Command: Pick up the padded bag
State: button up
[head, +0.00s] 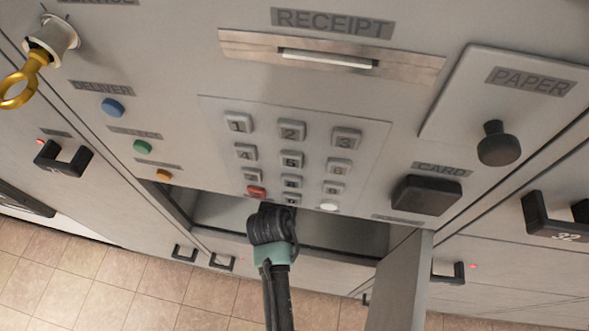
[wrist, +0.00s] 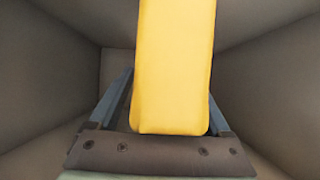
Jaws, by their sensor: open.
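The padded bag (wrist: 174,65) is a yellow, rounded-edged block inside a grey compartment, seen in the wrist view. It stretches from the top edge of the picture down to just above my gripper's palm. My gripper (wrist: 170,88) is open, with one finger on each side of the bag. The bag partly hides the fingers, and I cannot tell whether they touch it. In the head view my gripper (head: 272,228) reaches into the open compartment below the keypad. Its fingertips and the bag are hidden there.
The compartment walls (wrist: 265,75) surround the gripper closely. Its open door (head: 398,285) hangs to the right of my arm. Above are the keypad (head: 292,160), the receipt slot (head: 330,59), the card reader (head: 427,195) and a paper knob (head: 497,145). A key (head: 28,78) sits in a lock upper left.

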grip_shut()
dwell(0.3)
dwell(1.1)
